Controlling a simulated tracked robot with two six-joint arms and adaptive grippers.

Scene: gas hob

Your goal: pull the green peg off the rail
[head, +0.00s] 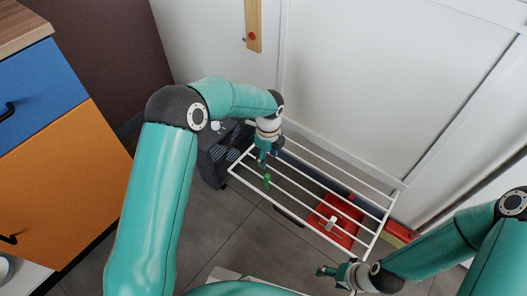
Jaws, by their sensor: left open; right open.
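The green peg (267,181) is on a white bar near the left end of the white rail rack (322,215). My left gripper (262,161) is open just above and beside the peg, pointing down at the rack's left part. I see a small gap between them in the picture; their depth apart is hard to tell. My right gripper (325,271) is open and empty, in front of the rack's near right corner.
A red box (335,228) lies below the rack's right side. A dark grey case (214,160) stands on the floor at the rack's left. White panels rise behind; a blue and orange cabinet (62,170) stands far left. Tiled floor is open in front.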

